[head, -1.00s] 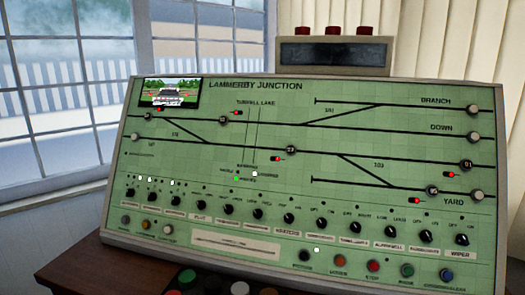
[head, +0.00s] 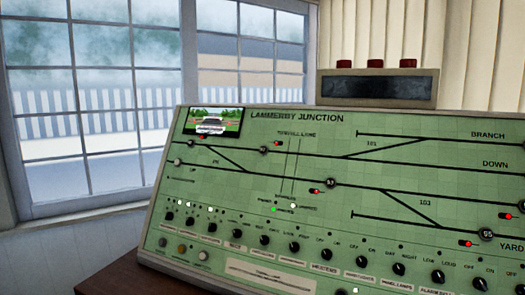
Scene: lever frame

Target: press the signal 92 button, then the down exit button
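The green signalling panel (head: 300,215) titled Lammerby Junction fills the lower right of the head view, tilted and cut off by the right and bottom edges. Round dark buttons sit on its track lines. One is on the upper line (head: 264,150), its number too small to read for sure; another on the line below (head: 330,182) seems to read 93. A button that seems to read 95 (head: 486,234) is at lower right. I cannot tell which is signal 92. The DOWN label (head: 495,164) shows, but the right end of its line is outside the frame. Neither gripper is in view.
A small screen (head: 212,121) showing a car is at the panel's upper left. A grey box (head: 375,88) with several red-topped knobs stands behind the panel. A row of black knobs (head: 294,247) runs along the lower panel. A window (head: 110,100) is behind at left.

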